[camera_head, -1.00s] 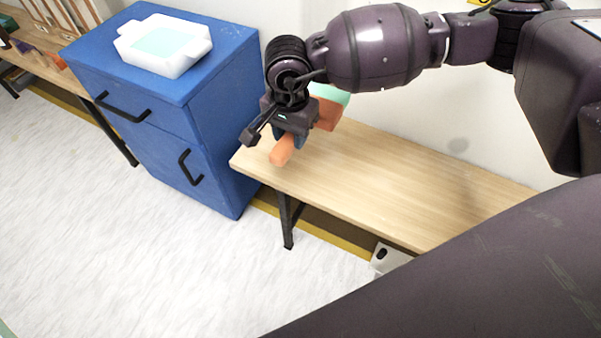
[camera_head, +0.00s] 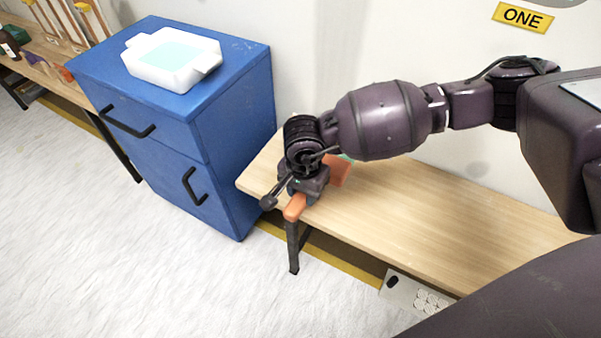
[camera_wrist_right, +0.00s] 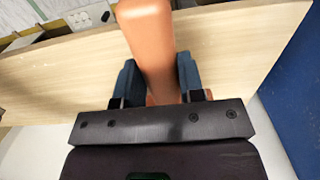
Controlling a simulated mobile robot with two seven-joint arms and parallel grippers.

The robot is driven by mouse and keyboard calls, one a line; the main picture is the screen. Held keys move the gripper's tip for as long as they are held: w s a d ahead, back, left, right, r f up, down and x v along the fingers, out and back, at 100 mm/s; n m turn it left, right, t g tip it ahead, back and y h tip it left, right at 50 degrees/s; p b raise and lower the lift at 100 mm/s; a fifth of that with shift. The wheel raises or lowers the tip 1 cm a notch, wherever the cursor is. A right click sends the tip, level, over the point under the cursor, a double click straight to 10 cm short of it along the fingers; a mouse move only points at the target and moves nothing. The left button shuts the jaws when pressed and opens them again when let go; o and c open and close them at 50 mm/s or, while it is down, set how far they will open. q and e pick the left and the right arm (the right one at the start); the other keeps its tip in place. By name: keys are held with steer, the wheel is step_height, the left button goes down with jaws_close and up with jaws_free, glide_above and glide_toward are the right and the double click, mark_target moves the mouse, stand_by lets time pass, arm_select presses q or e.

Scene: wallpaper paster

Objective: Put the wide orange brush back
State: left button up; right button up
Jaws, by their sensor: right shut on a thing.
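The wide orange brush is held in my right gripper (camera_head: 303,190). Its orange handle (camera_head: 295,207) sticks out of the jaws toward the bench's front edge, and its wide orange head (camera_head: 339,171) with a bit of pale green (camera_head: 347,158) shows behind the gripper. In the right wrist view the orange handle (camera_wrist_right: 150,45) runs between the two blue finger pads, which close on it from both sides. The brush is over the left end of the wooden bench (camera_head: 430,215); I cannot tell whether it touches the top. My left gripper is not in view.
A blue cabinet (camera_head: 215,150) with black handles stands left of the bench, a white tray (camera_head: 172,57) with pale green inside on top. Tools stand on another bench (camera_head: 60,75) at far left. The bench top right of my gripper is clear.

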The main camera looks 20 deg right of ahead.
mark_target(303, 216)
step_height(303, 216, down, 6)
steer(key=shift+f+b, duration=0.15)
steer(key=shift+b, duration=0.45)
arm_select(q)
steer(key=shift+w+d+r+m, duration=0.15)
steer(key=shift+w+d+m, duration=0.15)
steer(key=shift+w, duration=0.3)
arm_select(e)
steer(key=shift+f, duration=0.45)
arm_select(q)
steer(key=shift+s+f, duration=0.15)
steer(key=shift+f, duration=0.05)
arm_select(e)
steer(key=o, duration=1.1)
steer(key=shift+f, duration=0.25)
step_height(303, 216, up, 4)
steer(key=shift+w+r+p, duration=0.1)
steer(key=shift+r+p, duration=0.05)
steer(key=shift+p, duration=0.35)
steer(key=r, duration=0.2)
steer(key=r+p, duration=0.1)
steer(key=r, duration=0.1)
steer(key=s+r+p, duration=0.1)
steer(key=r, duration=0.1)
steer(key=shift+d+r, duration=0.1)
steer(key=shift+r, duration=0.25)
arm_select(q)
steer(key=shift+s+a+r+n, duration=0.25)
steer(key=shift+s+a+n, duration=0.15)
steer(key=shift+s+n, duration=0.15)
